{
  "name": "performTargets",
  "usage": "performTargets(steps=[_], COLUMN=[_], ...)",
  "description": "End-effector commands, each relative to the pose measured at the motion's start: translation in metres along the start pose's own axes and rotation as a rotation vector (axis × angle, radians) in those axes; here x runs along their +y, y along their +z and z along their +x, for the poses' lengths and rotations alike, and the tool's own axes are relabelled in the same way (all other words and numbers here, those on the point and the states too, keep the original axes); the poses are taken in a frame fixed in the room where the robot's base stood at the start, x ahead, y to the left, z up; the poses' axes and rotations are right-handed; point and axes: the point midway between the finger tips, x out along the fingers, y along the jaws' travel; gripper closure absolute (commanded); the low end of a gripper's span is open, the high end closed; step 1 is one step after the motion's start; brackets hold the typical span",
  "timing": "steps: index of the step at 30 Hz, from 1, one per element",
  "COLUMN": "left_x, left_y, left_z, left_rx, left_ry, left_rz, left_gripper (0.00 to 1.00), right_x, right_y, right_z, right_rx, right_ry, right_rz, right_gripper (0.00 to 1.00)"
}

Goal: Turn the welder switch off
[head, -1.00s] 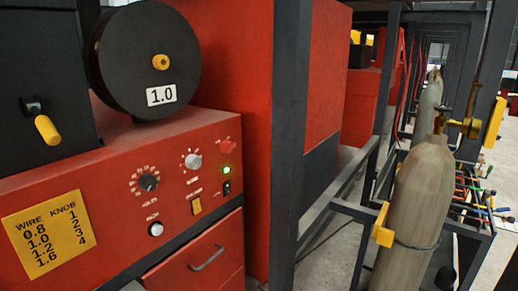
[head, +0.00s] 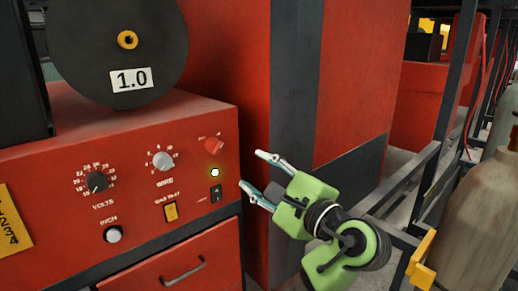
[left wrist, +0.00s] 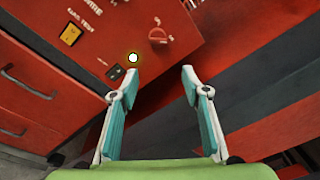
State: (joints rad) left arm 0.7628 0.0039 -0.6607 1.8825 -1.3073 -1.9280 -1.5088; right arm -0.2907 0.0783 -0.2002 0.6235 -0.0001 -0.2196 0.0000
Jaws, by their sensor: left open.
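The red welder (head: 150,215) has a front panel with a small black rocker switch (head: 215,193) at its right side. My left gripper (head: 254,171) is open and empty, just right of the panel's edge, apart from the switch. In the left wrist view, the switch (left wrist: 115,72) and glowing lamp (left wrist: 133,57) are near the left fingertip of the open gripper (left wrist: 158,80). My right gripper is out of view.
A black wire spool (head: 118,45) labelled 1.0 sits on the welder. A yellow gas-test button (head: 171,212) and a drawer handle (head: 183,271) are near the switch. A dark post (head: 295,90) rises behind my gripper. A gas cylinder (head: 475,215) stands at right.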

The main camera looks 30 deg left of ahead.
Motion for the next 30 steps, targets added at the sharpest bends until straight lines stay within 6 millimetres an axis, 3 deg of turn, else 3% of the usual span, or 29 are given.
performTargets(steps=[5,14,21,30], left_x=[-0.002,-0.004,-0.002,0.000], left_y=[0.012,0.014,0.013,0.011], left_z=[0.007,0.067,0.112,0.135], left_rx=[-0.017,-0.017,-0.015,-0.012], left_ry=[0.010,0.009,0.010,0.008], left_rz=[-0.007,-0.004,-0.005,-0.008], left_gripper=[0.57,0.57,0.57,0.57], right_x=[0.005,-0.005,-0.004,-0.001], right_y=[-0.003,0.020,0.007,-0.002], right_z=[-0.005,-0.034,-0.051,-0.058], right_rx=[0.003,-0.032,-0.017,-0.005], right_ry=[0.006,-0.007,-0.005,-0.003], right_rz=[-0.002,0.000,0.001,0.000], right_gripper=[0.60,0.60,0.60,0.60])
